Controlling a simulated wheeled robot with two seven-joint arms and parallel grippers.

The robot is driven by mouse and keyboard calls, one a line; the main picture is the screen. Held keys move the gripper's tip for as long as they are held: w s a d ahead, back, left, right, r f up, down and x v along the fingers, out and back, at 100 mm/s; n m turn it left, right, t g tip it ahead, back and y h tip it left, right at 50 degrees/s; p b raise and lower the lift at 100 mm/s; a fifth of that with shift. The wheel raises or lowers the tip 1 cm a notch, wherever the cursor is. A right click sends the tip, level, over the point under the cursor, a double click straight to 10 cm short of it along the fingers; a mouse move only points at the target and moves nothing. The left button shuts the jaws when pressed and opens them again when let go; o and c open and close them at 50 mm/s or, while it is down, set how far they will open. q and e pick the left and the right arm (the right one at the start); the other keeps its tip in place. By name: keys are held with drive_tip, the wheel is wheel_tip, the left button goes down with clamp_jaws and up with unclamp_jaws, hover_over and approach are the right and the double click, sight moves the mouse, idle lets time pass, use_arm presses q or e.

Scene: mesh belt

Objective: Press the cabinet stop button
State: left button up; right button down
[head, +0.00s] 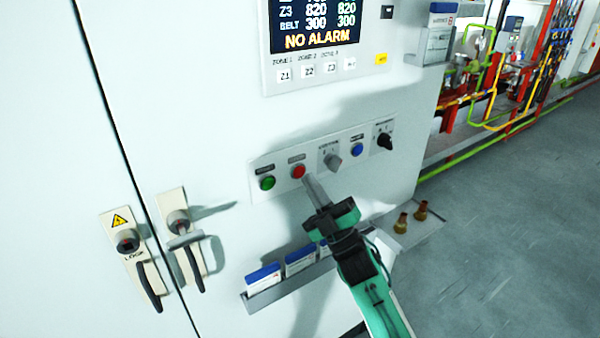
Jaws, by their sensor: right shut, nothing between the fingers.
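The red button (298,171) sits on a pale control strip (256,192) on the white cabinet front, to the right of a green button (267,183). I take the red one as the stop button; its label is too small to read. My right gripper (311,181) comes from below, shut and empty, with its fingertips just below and right of the red button. I cannot tell whether they touch the strip. The red button's face is uncovered. My left gripper is out of view.
The strip also carries a grey knob (332,160), a blue button (357,150) and a black knob (384,141). A display (315,25) above reads NO ALARM. A card rack (262,300) juts out below. Door handles (148,285) project at left. Open floor (510,230) lies right.

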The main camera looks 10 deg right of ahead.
drive_tip(key=shift+w, duration=0.1)
drive_tip(key=shift+w+a, duration=0.15)
drive_tip(key=shift+w, duration=0.2)
drive_tip(key=shift+w+a+b, duration=0.15)
drive_tip(key=shift+w+b, duration=0.2)
drive_tip(key=shift+b, duration=0.05)
idle(0.7)
idle(0.4)
drive_tip(key=shift+s+d, duration=0.3)
drive_tip(key=shift+s, duration=0.5)
drive_tip(key=s, duration=0.1)
drive_tip(key=s+d, duration=0.1)
drive_tip(key=s, duration=0.2)
drive_tip(key=shift+s+d+p, duration=0.35)
drive_tip(key=shift+p, duration=0.05)
